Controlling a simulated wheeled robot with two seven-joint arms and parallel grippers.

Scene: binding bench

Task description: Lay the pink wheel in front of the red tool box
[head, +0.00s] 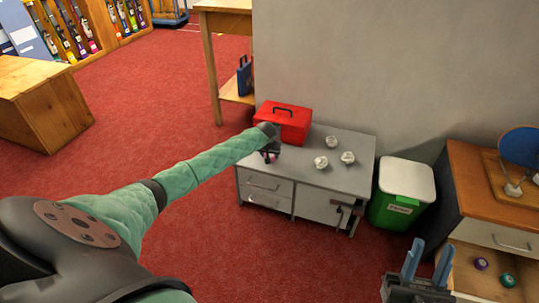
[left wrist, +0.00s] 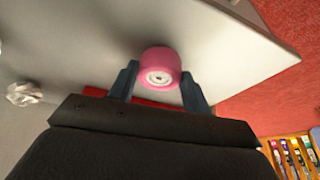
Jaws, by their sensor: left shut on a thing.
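The red tool box (head: 290,123) stands at the back left of the grey cabinet top, against the wall. My left gripper (head: 269,154) is over the left part of the cabinet top, just in front of the tool box. It is shut on the pink wheel (left wrist: 158,60), which sits between both fingers in the left wrist view (left wrist: 158,86). In the head view the wheel is mostly hidden by the gripper. I cannot tell whether the wheel touches the cabinet top. My right gripper (head: 428,258) is at the bottom right, its fingers apart and empty.
Three crumpled white papers (head: 347,158) lie on the grey cabinet (head: 325,181), right of my left gripper. A green bin with a white lid (head: 402,192) stands beside it. A wooden cabinet (head: 465,190) at right has an open drawer holding small coloured wheels (head: 481,264).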

